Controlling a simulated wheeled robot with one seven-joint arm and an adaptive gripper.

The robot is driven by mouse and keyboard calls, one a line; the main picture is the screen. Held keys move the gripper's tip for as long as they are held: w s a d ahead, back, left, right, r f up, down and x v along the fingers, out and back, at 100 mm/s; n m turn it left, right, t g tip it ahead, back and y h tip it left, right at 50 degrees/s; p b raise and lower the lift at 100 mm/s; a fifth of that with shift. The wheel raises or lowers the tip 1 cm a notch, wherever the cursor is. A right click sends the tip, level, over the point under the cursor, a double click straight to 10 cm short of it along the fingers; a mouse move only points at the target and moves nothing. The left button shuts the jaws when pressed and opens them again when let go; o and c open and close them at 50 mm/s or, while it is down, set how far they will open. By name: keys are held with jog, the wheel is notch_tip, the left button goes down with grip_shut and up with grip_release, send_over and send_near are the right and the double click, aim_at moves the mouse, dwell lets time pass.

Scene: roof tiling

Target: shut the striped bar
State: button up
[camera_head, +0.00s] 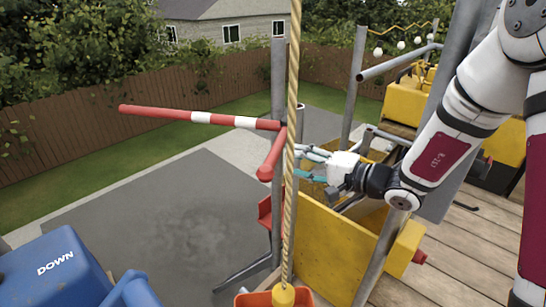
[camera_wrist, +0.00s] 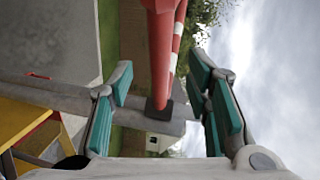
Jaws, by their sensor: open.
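The striped bar (camera_head: 200,117) is red and white and sticks out to the left from a grey post (camera_head: 278,75), away from the wooden deck. A plain red arm (camera_head: 271,155) comes off at the same post and points toward the camera. My gripper (camera_head: 302,162) is just right of the post, with its teal-padded fingers spread toward it. In the wrist view the red arm (camera_wrist: 160,60) lies between the open fingertips (camera_wrist: 161,75), seemingly beyond them, and the striped bar (camera_wrist: 179,35) shows just behind it. I cannot tell whether either finger touches the red arm.
A rope (camera_head: 292,100) hangs in front of the post, with an orange bucket (camera_head: 265,299) at its foot. A yellow panel (camera_head: 340,250) stands below my gripper. Wooden decking (camera_head: 450,250) is at right, a blue bin (camera_head: 55,270) at lower left. Open paving lies below the bar.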

aim_at(278, 158)
jog(key=x, duration=0.8)
jog(key=shift+w+a, duration=0.15)
jog(key=shift+a, duration=0.15)
jog(key=shift+c, duration=0.5)
grip_shut()
